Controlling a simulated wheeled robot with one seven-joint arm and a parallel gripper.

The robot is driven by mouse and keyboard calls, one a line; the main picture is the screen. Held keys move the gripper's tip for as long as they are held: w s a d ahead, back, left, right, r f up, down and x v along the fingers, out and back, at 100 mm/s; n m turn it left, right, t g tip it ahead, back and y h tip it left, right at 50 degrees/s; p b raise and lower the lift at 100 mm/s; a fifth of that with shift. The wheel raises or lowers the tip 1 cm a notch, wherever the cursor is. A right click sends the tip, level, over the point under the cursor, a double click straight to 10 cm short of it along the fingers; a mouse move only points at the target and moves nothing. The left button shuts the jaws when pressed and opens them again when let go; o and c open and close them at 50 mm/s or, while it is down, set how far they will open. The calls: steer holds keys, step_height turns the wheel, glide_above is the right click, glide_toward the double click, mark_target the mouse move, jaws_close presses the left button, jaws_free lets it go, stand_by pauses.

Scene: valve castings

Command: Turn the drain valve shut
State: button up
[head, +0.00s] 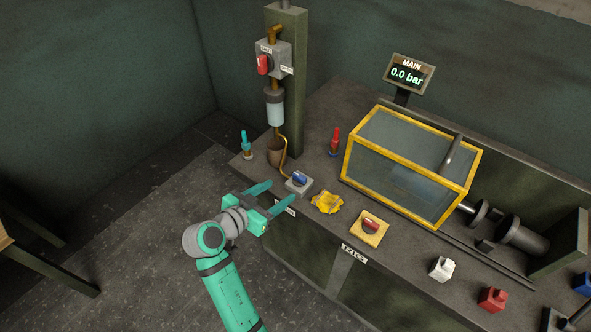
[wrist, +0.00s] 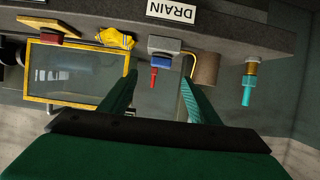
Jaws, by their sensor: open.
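The drain valve is a small grey block with a blue handle (head: 299,179) at the front edge of the bench. In the wrist view its blue handle (wrist: 161,61) shows below an upside-down DRAIN label (wrist: 171,10). My gripper (head: 281,191) is open and empty, just in front of the valve. In the wrist view the fingers (wrist: 158,78) stand to either side of the blue handle, apart from it. I cannot tell how far the handle is turned.
A yellow crumpled cloth (head: 327,202) and a yellow plate with a red handle (head: 370,226) lie to the right. A yellow-framed clear box (head: 405,170) stands behind. A post carries a box with a red lever (head: 263,65). The MAIN display (head: 408,74) reads 0.0 bar.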

mark_target(298, 177)
steer(key=x, duration=0.9)
steer(key=shift+w+r, duration=0.2)
steer(key=shift+r, duration=0.1)
steer(key=shift+x, duration=0.85)
steer(key=shift+w, duration=0.1)
steer(key=c, duration=0.5)
steer(key=shift+d, duration=0.1)
steer(key=c, duration=0.5)
steer(key=shift+d, duration=0.2)
steer(key=shift+c, duration=0.3)
steer(key=shift+a, duration=0.15)
